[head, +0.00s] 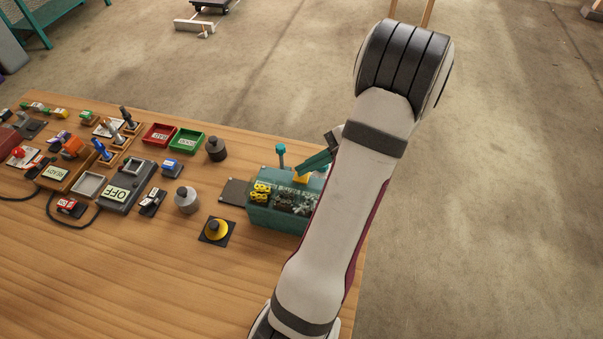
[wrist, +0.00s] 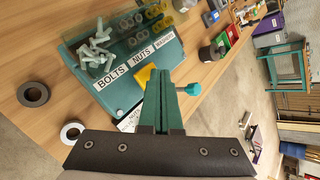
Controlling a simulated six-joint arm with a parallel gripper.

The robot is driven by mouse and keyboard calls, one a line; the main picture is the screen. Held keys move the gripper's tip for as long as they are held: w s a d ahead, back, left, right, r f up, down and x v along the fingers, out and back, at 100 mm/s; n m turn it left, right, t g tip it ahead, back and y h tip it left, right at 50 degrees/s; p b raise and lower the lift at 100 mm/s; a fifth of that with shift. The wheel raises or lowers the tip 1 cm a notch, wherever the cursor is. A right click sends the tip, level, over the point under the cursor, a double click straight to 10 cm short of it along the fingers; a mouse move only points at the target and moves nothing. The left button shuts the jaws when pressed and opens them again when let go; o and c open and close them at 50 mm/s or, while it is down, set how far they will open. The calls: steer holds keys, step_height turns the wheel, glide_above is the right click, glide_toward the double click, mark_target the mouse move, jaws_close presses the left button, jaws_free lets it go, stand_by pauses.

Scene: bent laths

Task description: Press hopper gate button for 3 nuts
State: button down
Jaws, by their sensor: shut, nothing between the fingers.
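The teal hopper (head: 262,215) stands at the right of the table, partly hidden by my arm. In the wrist view the hopper (wrist: 122,92) carries labels for bolts, nuts (wrist: 142,56) and washers. Its compartments hold grey bolts (wrist: 93,50), rings or nuts, and yellow pieces. A yellow part (wrist: 145,76) shows at its edge beside my fingers; it also shows in the head view (head: 301,179). My gripper (wrist: 166,72) has teal fingers, shut and empty, close to this yellow part. I cannot tell whether they touch. In the head view my gripper (head: 306,170) is above the hopper.
A teal-knobbed lever (wrist: 192,89) stands beside my fingers. A dark ring (wrist: 33,94) and a pale ring (wrist: 72,132) lie on the table. A yellow-and-black round button (head: 216,229), a grey weight (head: 187,199) and red and green trays stand to the left. The front table is clear.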

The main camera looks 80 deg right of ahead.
mark_target(307, 175)
steer(key=shift+f, duration=0.5)
stand_by(0.4)
steer(key=shift+r, duration=1.2)
steer(key=shift+r, duration=2.5)
stand_by(0.3)
step_height(307, 175, up, 4)
steer(key=shift+f, duration=0.1)
steer(key=shift+f, duration=0.1)
